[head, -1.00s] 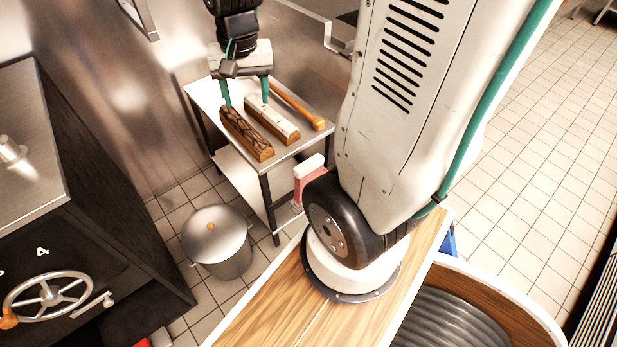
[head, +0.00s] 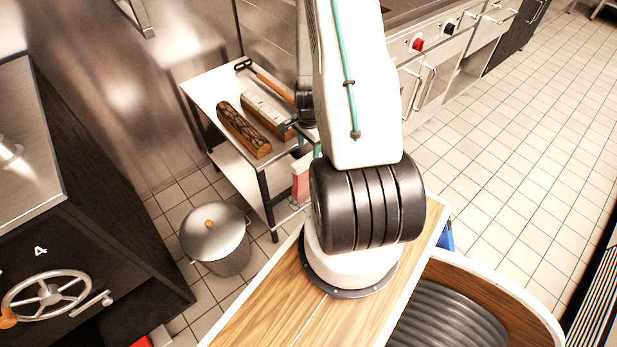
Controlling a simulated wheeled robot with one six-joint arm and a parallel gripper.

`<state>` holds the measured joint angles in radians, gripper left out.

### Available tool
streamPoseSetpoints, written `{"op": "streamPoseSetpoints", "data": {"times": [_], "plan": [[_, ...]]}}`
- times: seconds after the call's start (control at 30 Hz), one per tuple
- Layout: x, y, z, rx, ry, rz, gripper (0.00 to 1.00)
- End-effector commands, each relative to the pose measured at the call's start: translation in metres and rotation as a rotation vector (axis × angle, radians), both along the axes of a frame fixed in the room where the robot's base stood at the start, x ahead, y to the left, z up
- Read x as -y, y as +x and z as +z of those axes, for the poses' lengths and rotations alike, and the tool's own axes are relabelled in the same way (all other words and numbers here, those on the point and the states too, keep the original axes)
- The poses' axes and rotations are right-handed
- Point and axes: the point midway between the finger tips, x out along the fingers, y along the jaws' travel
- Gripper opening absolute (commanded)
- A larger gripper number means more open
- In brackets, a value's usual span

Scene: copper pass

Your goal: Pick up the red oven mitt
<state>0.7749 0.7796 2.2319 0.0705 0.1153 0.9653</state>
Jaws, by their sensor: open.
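A red mitt-like thing with a pale upper part, which looks like the red oven mitt (head: 300,181), hangs or stands at the right front end of the small metal table, below its top. My arm partly hides it, and I cannot tell what supports it. My gripper (head: 309,147) is at the table's right front corner, just above the mitt, with its teal fingers pointing down. It is open and appears empty. My arm hides part of it.
The small table (head: 203,88) bears a dark scored loaf (head: 243,131), a paler loaf (head: 262,112) and a wooden-handled tool (head: 272,82). A lidded pot (head: 216,240) stands on the floor. A dark oven (head: 90,240) with a handwheel is at left. Tiled floor is clear at right.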

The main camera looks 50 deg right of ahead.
Motion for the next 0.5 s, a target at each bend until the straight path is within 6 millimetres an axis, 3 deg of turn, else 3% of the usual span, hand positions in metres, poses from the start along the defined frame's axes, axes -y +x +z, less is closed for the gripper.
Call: {"op": "streamPoseSetpoints", "data": {"times": [0.5], "plan": [[0.001,0.0,-0.06,0.0,0.002,0.002,0.58]]}}
